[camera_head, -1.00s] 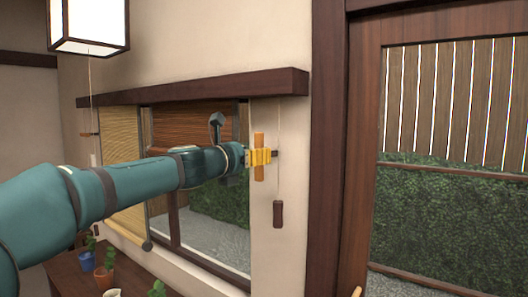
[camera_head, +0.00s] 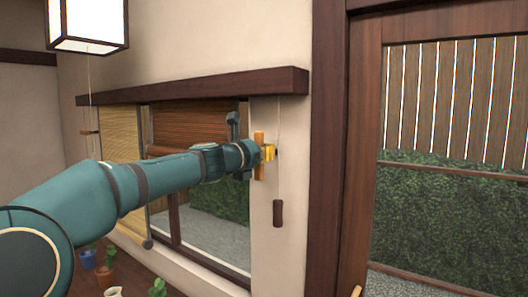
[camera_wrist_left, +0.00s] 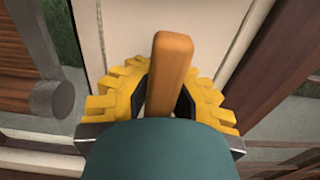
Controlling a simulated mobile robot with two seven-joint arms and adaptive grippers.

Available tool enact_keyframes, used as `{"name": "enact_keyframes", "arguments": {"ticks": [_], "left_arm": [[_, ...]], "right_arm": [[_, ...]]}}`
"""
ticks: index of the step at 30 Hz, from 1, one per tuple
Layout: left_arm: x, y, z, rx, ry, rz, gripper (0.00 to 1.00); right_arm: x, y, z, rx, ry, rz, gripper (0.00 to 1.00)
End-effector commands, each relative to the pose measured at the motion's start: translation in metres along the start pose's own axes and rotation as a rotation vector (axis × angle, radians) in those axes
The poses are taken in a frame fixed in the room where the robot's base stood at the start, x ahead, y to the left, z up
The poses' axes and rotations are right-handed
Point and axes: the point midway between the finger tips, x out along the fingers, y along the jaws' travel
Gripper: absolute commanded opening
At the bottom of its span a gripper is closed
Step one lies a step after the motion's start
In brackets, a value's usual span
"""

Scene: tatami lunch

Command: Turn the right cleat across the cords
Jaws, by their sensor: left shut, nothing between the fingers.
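The right cleat (camera_head: 259,160), an orange-brown wooden bar, stands upright on the wall strip right of the window. My left gripper (camera_head: 268,153) is at its middle, with yellow fingers showing to its right. In the left wrist view the cleat (camera_wrist_left: 172,65) rises between the yellow fingers of my gripper (camera_wrist_left: 160,85). The fingers are shut with no grip on it; the fingertips are partly hidden by the bar and my wrist. A thin cord (camera_head: 279,125) hangs just right of the cleat, with a dark weight (camera_head: 278,213) at its end. My right gripper is out of view.
A dark wooden beam (camera_head: 200,86) runs above the window blinds (camera_head: 195,122). Another cleat (camera_head: 88,133) lies level at the far left. Potted plants (camera_head: 105,277) stand on a table below my arm. A dark door frame (camera_head: 328,170) is at the right.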

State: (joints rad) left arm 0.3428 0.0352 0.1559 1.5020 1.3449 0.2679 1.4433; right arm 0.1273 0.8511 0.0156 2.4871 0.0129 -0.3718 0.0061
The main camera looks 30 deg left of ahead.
Motion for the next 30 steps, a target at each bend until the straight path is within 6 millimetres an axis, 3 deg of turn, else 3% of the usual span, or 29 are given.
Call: {"name": "enact_keyframes", "arguments": {"ticks": [14, 30], "left_arm": [[-0.001, -0.001, -0.003, 0.059, 0.003, -0.001, 0.0], [0.0, -0.006, -0.006, 0.5, 0.004, -0.001, 0.0]], "right_arm": [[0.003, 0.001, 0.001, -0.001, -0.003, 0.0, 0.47], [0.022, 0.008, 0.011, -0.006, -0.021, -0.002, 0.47]]}}
